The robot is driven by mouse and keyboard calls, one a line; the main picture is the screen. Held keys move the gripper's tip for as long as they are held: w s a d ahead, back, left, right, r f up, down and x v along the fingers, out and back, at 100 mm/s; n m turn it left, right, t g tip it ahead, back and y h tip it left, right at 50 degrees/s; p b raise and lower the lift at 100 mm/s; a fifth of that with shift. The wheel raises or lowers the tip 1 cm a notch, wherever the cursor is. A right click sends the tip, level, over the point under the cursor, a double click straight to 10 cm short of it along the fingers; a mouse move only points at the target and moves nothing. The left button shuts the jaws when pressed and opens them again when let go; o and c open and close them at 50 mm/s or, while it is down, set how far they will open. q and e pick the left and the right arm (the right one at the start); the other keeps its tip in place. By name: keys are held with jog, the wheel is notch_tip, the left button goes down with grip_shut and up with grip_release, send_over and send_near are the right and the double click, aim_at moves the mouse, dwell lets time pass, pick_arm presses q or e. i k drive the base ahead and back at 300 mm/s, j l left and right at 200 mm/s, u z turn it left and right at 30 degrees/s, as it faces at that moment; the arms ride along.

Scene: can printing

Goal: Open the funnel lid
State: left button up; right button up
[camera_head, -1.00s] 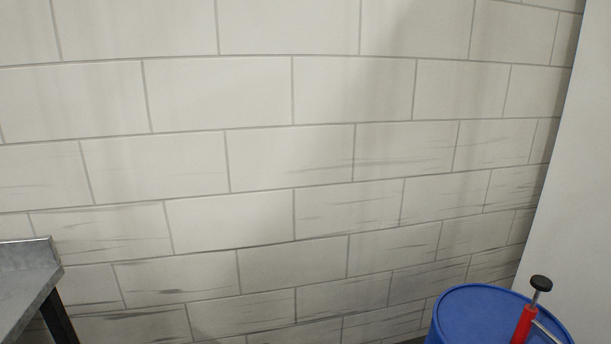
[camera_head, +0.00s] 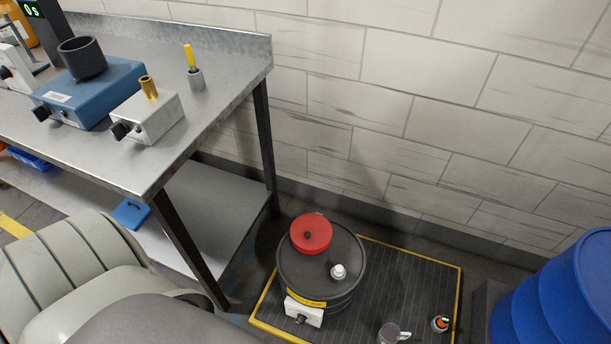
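A black drum (camera_head: 349,249) stands on a dark mat on the floor, right of the metal table. A round red lid (camera_head: 311,234) with a small dark knob lies flat on the left part of the drum's top; it looks shut. A small white cap (camera_head: 338,271) sits on the drum top to its right. A white box (camera_head: 304,311) and a yellow label are on the drum's front. My pale arm links fill the lower left. Neither gripper is in view.
The metal table (camera_head: 225,62) holds a blue device (camera_head: 92,88) with a dark cup, a white device (camera_head: 147,117) and a yellow-tipped holder (camera_head: 193,72). The yellow-edged mat (camera_head: 400,270) carries a clear jug (camera_head: 390,332). A blue barrel (camera_head: 560,290) stands at right.

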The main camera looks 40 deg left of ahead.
aim_at(312, 232)
jog(key=u, duration=0.35)
jog(key=k+u, duration=0.15)
jog(key=u, duration=0.55)
jog(key=k, duration=0.05)
